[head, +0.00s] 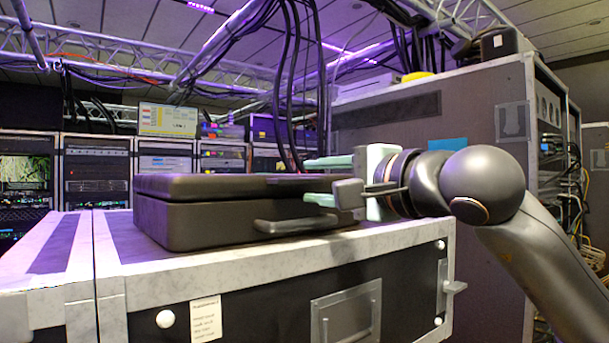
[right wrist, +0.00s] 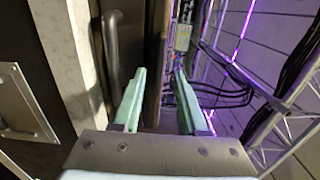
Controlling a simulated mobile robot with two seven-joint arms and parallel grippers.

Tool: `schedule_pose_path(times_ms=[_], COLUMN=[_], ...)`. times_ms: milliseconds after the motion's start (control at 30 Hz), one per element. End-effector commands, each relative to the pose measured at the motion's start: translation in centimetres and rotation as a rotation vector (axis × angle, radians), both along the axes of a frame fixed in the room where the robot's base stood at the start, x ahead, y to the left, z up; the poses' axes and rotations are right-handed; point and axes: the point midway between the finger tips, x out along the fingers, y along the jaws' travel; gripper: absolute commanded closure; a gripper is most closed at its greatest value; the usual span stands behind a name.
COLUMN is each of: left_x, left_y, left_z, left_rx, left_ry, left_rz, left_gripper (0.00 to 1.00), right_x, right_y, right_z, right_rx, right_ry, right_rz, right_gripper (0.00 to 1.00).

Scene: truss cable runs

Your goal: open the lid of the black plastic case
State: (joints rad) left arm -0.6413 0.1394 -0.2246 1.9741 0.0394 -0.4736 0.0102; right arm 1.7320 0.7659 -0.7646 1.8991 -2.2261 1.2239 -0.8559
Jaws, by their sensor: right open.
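The black plastic case (head: 205,221) lies flat and shut on a flight case, its handle (head: 290,226) on the side facing me. Its lid (head: 220,186) is down on the body. My right gripper (head: 312,181) is open at the right part of the case's front, one pale green finger above the lid's level and one below. In the right wrist view, the two fingers (right wrist: 160,75) stand apart, with the lid edge (right wrist: 157,58) seen between them and the handle (right wrist: 111,55) to the left. Whether either finger touches the lid, I cannot tell. My left gripper is out of view.
The flight case (head: 255,275) with pale edging carries the black case. A tall grey cabinet (head: 430,110) stands behind my right gripper. Black cables (head: 291,80) hang behind the case from the truss (head: 110,50). Equipment racks (head: 95,175) line the back left.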

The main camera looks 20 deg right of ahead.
Motion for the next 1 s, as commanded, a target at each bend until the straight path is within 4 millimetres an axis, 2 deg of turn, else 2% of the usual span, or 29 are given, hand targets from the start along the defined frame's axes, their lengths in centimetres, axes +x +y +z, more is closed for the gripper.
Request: schedule_pose_path(times_ms=[100,233,600,900,1000], left_x=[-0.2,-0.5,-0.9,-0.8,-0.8], left_y=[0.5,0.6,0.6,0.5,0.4], left_z=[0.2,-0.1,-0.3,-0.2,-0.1], left_rx=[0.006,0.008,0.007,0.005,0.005], left_ry=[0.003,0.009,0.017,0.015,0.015], left_rz=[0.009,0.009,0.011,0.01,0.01], left_gripper=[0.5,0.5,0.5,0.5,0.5], right_x=[1.8,2.9,3.3,3.2,3.2], right_y=[0.7,1.0,1.2,1.2,1.2], right_z=[0.1,0.0,-0.1,0.0,0.0], right_rx=[0.001,0.001,0.0,0.001,0.001], right_ry=[0.003,0.003,0.0,0.0,0.0], right_rz=[0.001,0.001,0.001,0.001,0.001], right_gripper=[0.57,0.57,0.59,0.92,1.0])
